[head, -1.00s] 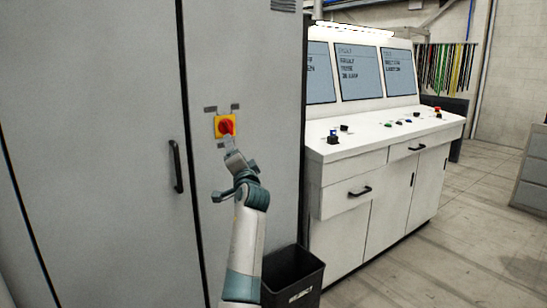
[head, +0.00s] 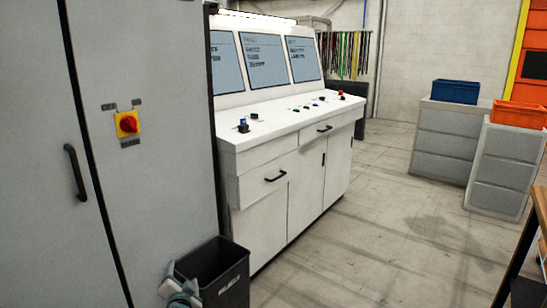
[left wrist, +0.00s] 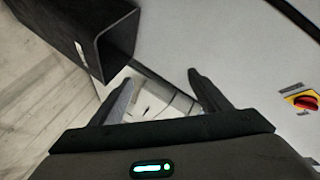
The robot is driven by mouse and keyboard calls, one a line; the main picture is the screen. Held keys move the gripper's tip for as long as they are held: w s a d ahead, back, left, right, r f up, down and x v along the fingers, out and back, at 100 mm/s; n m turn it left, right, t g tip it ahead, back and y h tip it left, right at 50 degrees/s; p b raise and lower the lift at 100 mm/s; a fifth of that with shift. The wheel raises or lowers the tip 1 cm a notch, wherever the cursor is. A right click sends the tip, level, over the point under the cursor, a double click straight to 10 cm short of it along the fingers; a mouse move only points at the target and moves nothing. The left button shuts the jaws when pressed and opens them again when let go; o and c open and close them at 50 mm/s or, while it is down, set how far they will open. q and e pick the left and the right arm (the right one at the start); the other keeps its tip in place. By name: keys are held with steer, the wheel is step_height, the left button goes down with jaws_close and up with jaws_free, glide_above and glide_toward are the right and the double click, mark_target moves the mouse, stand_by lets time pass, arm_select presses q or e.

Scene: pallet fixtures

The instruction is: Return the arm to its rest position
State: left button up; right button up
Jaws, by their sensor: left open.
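My left gripper (head: 174,280) shows at the bottom of the head view, low in front of the grey cabinet (head: 160,60) and beside the black bin. In the left wrist view its two fingers (left wrist: 162,80) stand apart with nothing held between them. The red rotary switch (head: 127,123) on its yellow plate is on the cabinet door, well above the gripper and clear of it. The switch also shows at the right edge of the left wrist view (left wrist: 304,101). Most of my left arm is out of the head view. My right gripper is not in view.
The black bin (head: 233,279) stands on the floor close to the left gripper. A white control console (head: 262,165) is behind it. Grey drawer units (head: 445,140) with blue (head: 455,91) and orange bins (head: 518,114) stand at right. A wooden table edge (head: 541,205) enters at right. Floor between is open.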

arm_select(q)
steer(key=s+d+f+n+g+h, duration=0.1)
steer(key=s+d+f+g+h, duration=0.15)
steer(key=s+f, duration=1.1)
steer(key=s+d+f+n+g+h, duration=0.15)
steer(key=s+d+f, duration=0.25)
steer(key=s+f, duration=0.9)
steer(key=s+d+f+g, duration=0.1)
steer(key=s+f, duration=0.5)
steer(key=s, duration=0.3)
steer(key=s+d+f+n+g+h, duration=0.1)
steer(key=s+d+f+g, duration=0.1)
steer(key=s+f, duration=0.4)
steer(key=s+d+f+n+g, duration=0.1)
steer(key=s+f, duration=0.5)
steer(key=s, duration=0.6)
steer(key=shift+s+d+h, duration=0.3)
steer(key=shift+s+d, duration=0.1)
steer(key=shift+f, duration=0.1)
